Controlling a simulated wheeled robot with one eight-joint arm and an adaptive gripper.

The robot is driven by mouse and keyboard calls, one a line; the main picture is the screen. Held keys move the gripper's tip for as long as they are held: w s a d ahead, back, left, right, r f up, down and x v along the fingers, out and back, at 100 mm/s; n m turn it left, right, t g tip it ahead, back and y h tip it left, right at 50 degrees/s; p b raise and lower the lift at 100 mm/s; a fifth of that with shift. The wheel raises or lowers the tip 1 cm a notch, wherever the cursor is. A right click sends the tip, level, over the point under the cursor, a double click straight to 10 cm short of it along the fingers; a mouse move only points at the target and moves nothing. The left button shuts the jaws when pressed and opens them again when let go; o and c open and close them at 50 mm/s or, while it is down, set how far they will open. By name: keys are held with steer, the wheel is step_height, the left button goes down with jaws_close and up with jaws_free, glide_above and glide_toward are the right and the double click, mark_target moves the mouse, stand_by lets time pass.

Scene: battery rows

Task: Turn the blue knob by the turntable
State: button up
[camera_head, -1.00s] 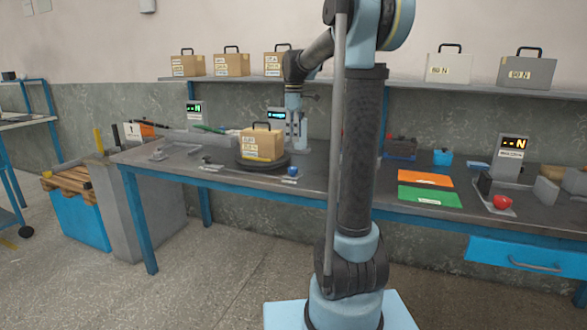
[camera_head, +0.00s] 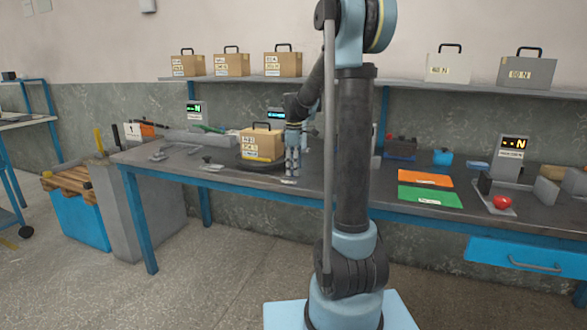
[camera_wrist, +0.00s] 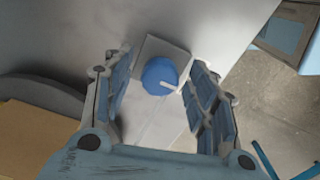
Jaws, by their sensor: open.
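The blue knob (camera_wrist: 159,76) shows in the wrist view on a pale square plate (camera_wrist: 172,49), with a white mark on its top. My gripper (camera_wrist: 160,90) is open, with one finger on each side of the knob and a gap to each. In the head view my gripper (camera_head: 292,170) points down at the bench beside the turntable (camera_head: 262,166), and it hides the knob there. The turntable carries a tan box (camera_head: 262,143) with a black handle and labels. The turntable's dark rim also shows at the left of the wrist view (camera_wrist: 42,92).
The bench top (camera_head: 335,185) is clear in front of the turntable. Another plate with a small dark part (camera_head: 208,164) lies left of it. Orange (camera_head: 424,177) and green (camera_head: 428,197) sheets and a red knob (camera_head: 502,202) lie to the right. A display (camera_head: 276,114) stands behind.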

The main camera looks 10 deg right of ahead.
steer(key=c, duration=1.1)
steer(key=shift+o, duration=0.2)
steer(key=shift+m, duration=0.4)
